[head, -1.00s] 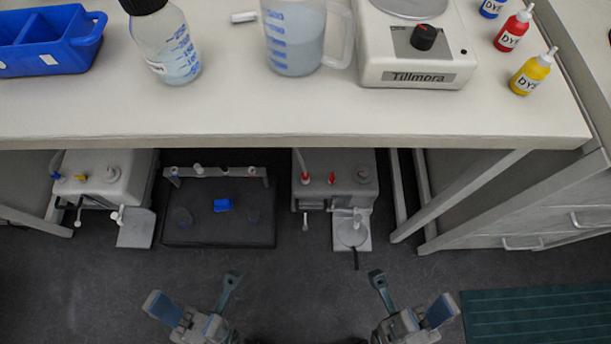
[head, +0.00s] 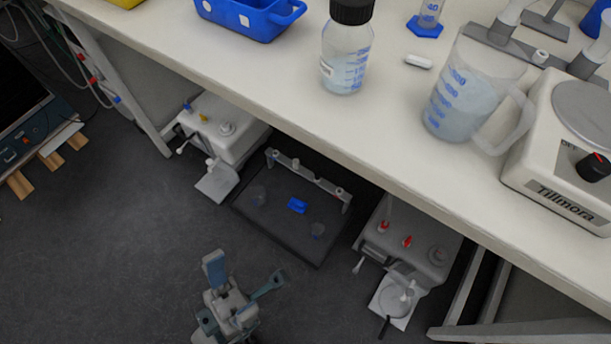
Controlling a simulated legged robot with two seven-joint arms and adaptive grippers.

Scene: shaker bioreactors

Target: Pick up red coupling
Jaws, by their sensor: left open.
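Two small red fittings stand on the grey unit (head: 430,240) under the bench: one near its back left (head: 384,226) and one near the middle of its top (head: 407,241). I cannot tell which is the red coupling. My left gripper (head: 246,274) is open and empty over the dark floor. It is left of the grey unit and apart from both red fittings. My right gripper is out of view.
A black tray (head: 270,222) with a blue block (head: 298,205) lies between the grey unit and a white unit (head: 235,140). The bench (head: 400,150) overhangs them, carrying a jug (head: 465,90) and a bottle (head: 346,60).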

